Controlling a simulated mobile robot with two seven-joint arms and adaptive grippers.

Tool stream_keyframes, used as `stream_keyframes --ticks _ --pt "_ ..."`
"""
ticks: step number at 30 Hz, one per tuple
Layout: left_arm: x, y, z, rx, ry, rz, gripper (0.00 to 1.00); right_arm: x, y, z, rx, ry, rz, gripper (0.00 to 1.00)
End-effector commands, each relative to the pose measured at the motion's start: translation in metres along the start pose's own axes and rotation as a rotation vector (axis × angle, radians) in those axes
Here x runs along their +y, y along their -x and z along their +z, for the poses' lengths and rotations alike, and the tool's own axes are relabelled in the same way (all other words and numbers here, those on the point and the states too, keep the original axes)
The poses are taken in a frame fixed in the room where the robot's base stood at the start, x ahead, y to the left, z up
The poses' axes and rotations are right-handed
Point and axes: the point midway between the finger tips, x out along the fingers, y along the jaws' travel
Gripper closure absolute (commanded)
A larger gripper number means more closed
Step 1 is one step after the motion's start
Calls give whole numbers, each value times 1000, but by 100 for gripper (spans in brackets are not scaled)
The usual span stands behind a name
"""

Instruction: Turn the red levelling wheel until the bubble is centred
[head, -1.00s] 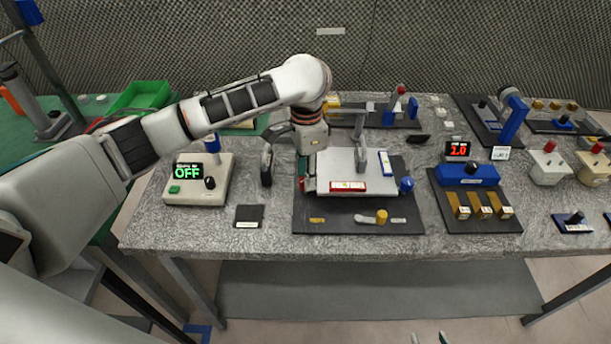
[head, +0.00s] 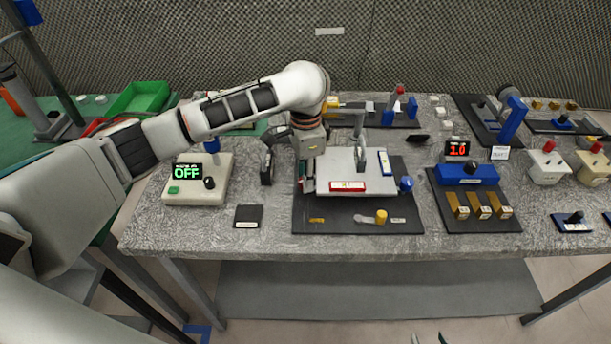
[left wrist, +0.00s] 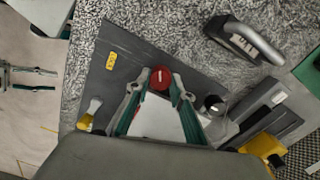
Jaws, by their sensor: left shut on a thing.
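The red levelling wheel (left wrist: 160,78) shows in the left wrist view between the two fingertips of my left gripper (left wrist: 161,80), which is shut on it. In the head view my left gripper (head: 304,178) points down at the left edge of the white plate (head: 340,161), and the wheel is mostly hidden there. A red vial (head: 348,186) lies along the plate's front edge and a blue vial (head: 385,162) near its right edge. The bubbles are too small to make out. My right gripper (head: 429,339) shows only its tips at the bottom edge, apart and empty.
The plate stands on a dark board (head: 350,225) with a blue knob (head: 406,184) and a yellow knob (head: 381,216). A box reading OFF (head: 218,190) stands to the left. A blue unit with brass blocks (head: 467,174) stands to the right.

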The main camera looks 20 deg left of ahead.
Motion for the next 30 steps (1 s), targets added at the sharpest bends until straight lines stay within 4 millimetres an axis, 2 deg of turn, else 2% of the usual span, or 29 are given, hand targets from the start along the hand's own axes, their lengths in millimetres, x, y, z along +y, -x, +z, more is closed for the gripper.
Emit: stream_keyframes --ticks 21,30 --pt "1 1 0 0 -554 -2 99 1 0 1 -1 5 0 60" --pt "1 1 0 0 -695 -2 99 0 0 0 -1 3 0 60"
